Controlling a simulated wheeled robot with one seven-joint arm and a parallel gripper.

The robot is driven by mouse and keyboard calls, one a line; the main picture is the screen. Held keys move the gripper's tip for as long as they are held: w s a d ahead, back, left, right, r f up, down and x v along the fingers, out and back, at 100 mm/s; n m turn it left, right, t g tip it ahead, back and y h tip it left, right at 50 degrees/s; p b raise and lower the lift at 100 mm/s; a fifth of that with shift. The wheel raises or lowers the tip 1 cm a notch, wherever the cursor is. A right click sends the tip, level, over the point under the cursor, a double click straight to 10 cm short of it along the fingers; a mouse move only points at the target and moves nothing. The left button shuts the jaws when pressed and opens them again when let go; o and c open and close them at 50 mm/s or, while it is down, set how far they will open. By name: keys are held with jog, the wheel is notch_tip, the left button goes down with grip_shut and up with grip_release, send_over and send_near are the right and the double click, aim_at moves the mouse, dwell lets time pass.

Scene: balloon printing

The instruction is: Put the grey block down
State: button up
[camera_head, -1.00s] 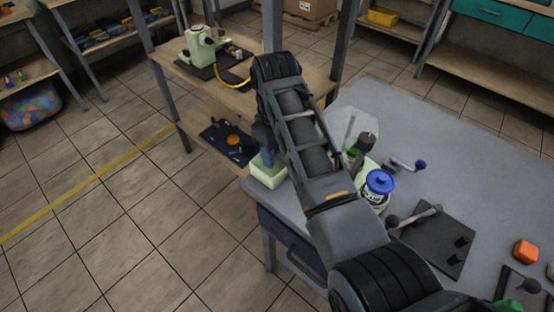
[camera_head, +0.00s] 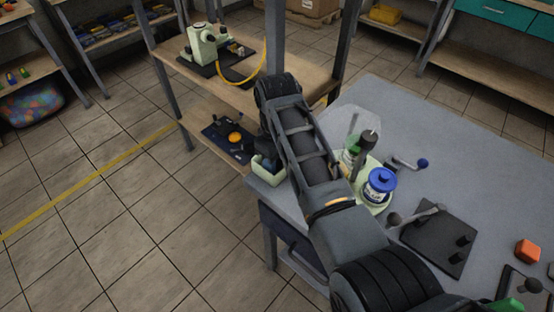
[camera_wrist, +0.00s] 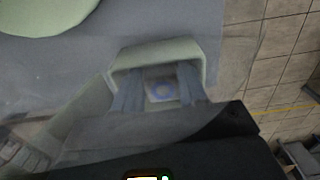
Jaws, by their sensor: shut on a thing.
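The pale green box (camera_head: 281,172) stands at the near left corner of the grey table, below the end of my arm. In the wrist view its rim (camera_wrist: 155,50) surrounds the fingertips. In the head view my arm hides most of the gripper and the block.
A round pale green tray (camera_head: 374,209) with a blue-lidded jar (camera_head: 379,186) stands right of my arm. A dark plate (camera_head: 440,240) and an orange block (camera_head: 527,251) lie farther right. A wooden shelf (camera_head: 225,75) stands beyond the table corner. The table's far middle is clear.

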jog(key=o, duration=0.8)
notch_tip(320, 180, up, 13)
jog(key=shift+r+p, duration=0.1)
jog(key=shift+p, duration=0.4)
